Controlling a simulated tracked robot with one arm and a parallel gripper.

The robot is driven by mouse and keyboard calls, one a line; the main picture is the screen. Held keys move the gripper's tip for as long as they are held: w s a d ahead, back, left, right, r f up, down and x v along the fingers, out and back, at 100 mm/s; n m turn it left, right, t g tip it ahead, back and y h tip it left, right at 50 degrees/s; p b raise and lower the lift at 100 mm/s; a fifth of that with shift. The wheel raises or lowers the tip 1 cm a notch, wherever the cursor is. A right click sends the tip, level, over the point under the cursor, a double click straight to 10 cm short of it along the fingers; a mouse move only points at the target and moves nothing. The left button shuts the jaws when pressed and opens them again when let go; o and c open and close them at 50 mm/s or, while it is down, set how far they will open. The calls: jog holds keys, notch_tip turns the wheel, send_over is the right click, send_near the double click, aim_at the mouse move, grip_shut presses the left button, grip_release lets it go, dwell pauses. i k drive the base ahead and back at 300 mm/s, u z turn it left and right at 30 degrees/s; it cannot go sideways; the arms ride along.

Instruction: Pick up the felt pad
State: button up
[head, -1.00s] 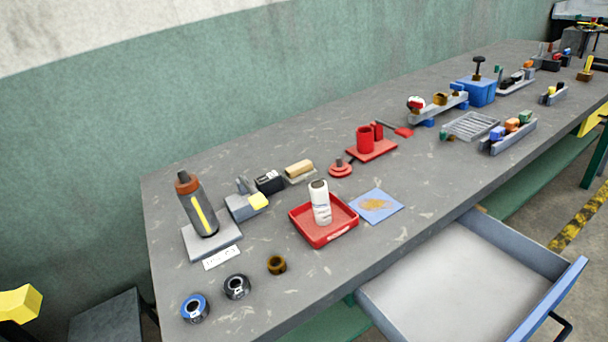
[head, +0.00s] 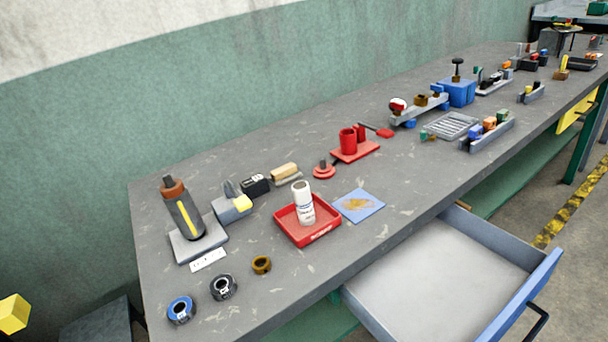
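I cannot tell for sure which thing is the felt pad. A flat blue square with a tan patch (head: 359,205) lies on the grey workbench (head: 290,268), right of a red tray (head: 307,231). A tan block (head: 285,170) on a light base lies farther back, behind the tray. My gripper is not in view.
An open drawer (head: 440,275) juts out from the bench front. Blue, black and brown rings (head: 181,309) lie near the left end. A grey and orange bottle (head: 182,208) stands at left. Red holder (head: 354,150) and several racks stand farther right.

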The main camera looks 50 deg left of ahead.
aim_at(284, 175)
jog(key=z, duration=1.3)
jog(key=i, duration=2.4)
jog(key=u, duration=1.95)
jog(key=i, duration=0.15)
jog(key=u, duration=2.45)
